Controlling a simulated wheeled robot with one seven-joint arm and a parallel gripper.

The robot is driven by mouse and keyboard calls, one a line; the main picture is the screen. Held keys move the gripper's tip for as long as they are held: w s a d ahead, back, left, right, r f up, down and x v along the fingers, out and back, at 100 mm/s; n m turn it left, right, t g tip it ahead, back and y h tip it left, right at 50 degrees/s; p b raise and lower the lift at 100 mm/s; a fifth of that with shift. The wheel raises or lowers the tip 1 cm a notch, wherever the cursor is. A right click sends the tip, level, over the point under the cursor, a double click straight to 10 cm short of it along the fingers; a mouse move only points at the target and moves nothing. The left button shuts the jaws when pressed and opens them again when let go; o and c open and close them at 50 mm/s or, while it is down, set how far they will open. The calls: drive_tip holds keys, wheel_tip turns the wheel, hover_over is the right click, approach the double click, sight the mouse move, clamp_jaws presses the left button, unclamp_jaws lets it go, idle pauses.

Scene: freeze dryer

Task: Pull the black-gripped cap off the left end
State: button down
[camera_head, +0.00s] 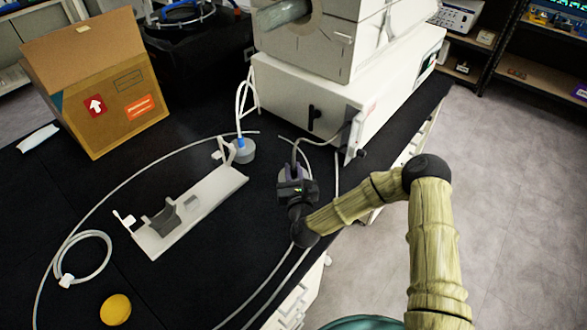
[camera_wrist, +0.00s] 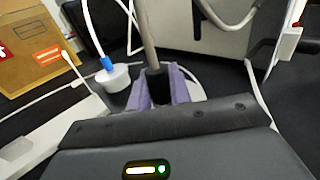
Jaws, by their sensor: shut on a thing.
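My gripper (camera_head: 291,174) is low over the black bench, in front of the white machine. In the wrist view its purple fingers (camera_wrist: 163,88) are shut around a black grip (camera_wrist: 157,84). A grey tube rises from that grip and also shows above my gripper in the head view. A round white-grey cap with a blue fitting (camera_head: 241,152) is at the upper end of a white stand (camera_head: 190,212). That cap also shows left of the fingers in the wrist view (camera_wrist: 115,77).
The white machine (camera_head: 300,100) stands behind my gripper. A cardboard box (camera_head: 108,95) is at the back left. Loose tubing crosses the bench, with a coil (camera_head: 85,258) and a yellow round thing (camera_head: 115,309) at front left. The bench's right edge is close to my gripper.

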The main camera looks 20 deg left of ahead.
sight(294, 179)
drive_tip(key=shift+f+b, duration=1.05)
drive_tip(key=shift+f, duration=0.35)
drive_tip(key=shift+s+f+b, duration=0.1)
drive_tip(key=shift+f+b, duration=0.15)
drive_tip(key=shift+b, duration=0.3)
idle(0.4)
drive_tip(key=c, duration=0.6)
unclamp_jaws()
drive_tip(key=shift+s+d, duration=0.1)
drive_tip(key=shift+s+d+r+p, duration=0.4)
drive_tip(key=shift+s+d+r, duration=0.1)
drive_tip(key=shift+s, duration=0.5)
drive_tip(key=shift+s+d+r+p, duration=0.4)
drive_tip(key=shift+s+d+r, duration=0.05)
drive_tip(key=shift+s, duration=0.6)
drive_tip(key=shift+s+d+r+p, duration=0.4)
drive_tip(key=shift+s+d+r, duration=0.1)
drive_tip(key=shift+s, duration=0.5)
